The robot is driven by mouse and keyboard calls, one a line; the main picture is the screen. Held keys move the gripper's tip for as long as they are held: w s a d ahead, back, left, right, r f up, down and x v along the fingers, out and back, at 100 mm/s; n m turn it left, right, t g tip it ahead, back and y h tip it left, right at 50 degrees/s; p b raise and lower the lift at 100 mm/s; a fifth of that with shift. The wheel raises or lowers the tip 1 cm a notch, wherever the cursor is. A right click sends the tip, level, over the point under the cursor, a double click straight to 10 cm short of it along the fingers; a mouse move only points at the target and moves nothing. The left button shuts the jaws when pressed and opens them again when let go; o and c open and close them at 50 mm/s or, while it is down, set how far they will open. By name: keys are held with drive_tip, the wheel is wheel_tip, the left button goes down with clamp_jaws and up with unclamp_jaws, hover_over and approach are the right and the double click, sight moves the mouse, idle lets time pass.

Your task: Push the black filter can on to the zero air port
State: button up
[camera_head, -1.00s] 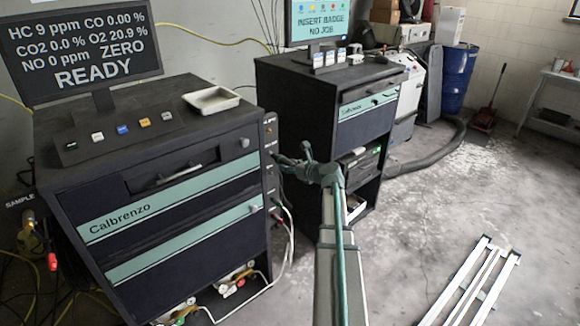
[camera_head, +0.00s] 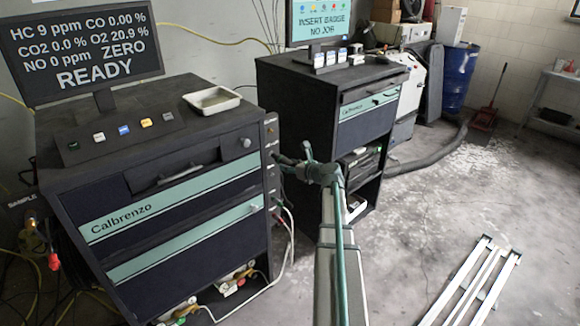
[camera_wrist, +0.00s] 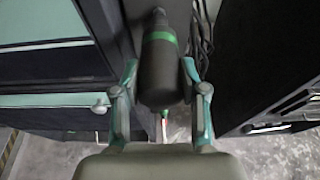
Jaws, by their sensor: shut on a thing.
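The black filter can (camera_wrist: 161,72) with a green band sits between the two fingers of my gripper (camera_wrist: 158,78) in the wrist view. My gripper is shut on it. The can's narrow end points away from me, toward the side of the left Calbrenzo cabinet. In the head view my gripper (camera_head: 292,164) is at that cabinet's right side, by a narrow column of ports (camera_head: 271,134). The can is small and dark there. Which port is the zero air port cannot be read, and whether the can touches it cannot be told.
The left cabinet (camera_head: 165,226) carries a screen (camera_head: 85,50) reading ZERO READY and a white tray (camera_head: 212,100). A second cabinet (camera_head: 290,105) stands close on the right. Hoses (camera_head: 288,235) hang below my gripper. White rails (camera_head: 482,280) lie on the open floor.

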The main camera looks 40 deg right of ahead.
drive_tip(key=shift+w+p, duration=0.45)
drive_tip(key=shift+w, duration=0.1)
idle(0.4)
drive_tip(key=o, duration=1.3)
drive_tip(key=shift+c, duration=0.2)
